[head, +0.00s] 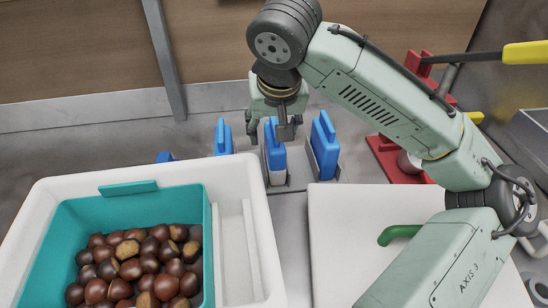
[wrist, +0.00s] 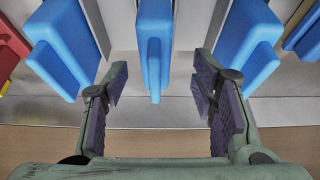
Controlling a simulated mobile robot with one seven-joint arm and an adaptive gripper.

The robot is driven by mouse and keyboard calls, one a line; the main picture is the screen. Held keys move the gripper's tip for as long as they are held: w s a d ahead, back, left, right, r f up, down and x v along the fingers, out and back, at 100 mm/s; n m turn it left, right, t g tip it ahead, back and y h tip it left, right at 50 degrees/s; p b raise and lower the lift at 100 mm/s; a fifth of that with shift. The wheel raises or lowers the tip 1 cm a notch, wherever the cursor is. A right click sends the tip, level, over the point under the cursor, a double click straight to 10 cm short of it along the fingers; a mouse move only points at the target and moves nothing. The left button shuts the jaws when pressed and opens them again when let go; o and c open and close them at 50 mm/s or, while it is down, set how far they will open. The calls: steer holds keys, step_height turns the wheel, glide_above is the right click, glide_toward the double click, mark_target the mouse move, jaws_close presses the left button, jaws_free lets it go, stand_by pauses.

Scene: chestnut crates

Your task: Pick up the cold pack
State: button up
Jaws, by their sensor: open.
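Several blue packs, which look like the cold packs, stand upright in a row of grey slots. One pack (head: 276,162) is right below my gripper (head: 271,128) in the head view, partly hidden by a finger. Another pack (head: 324,147) stands to its right, and one (head: 222,138) to its left. In the wrist view my gripper (wrist: 160,90) is open and empty. The middle pack (wrist: 154,48) lines up with the gap between its fingers, with neighbouring packs (wrist: 66,40) and (wrist: 242,40) on both sides. I cannot tell whether a finger touches a pack.
A white bin (head: 262,240) holds a teal crate (head: 130,197) of chestnuts at the left. A white board (head: 335,240) lies at the right, with a green handle-like piece (head: 398,234). A red stand (head: 385,155) with a yellow-gripped lever (head: 525,53) is behind my arm.

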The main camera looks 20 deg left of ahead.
steer(key=b+x, duration=0.4)
steer(key=x, duration=0.1)
steer(key=shift+w+d, duration=0.15)
steer(key=shift+w, duration=0.2)
steer(key=shift+c, duration=0.3)
jaws_close()
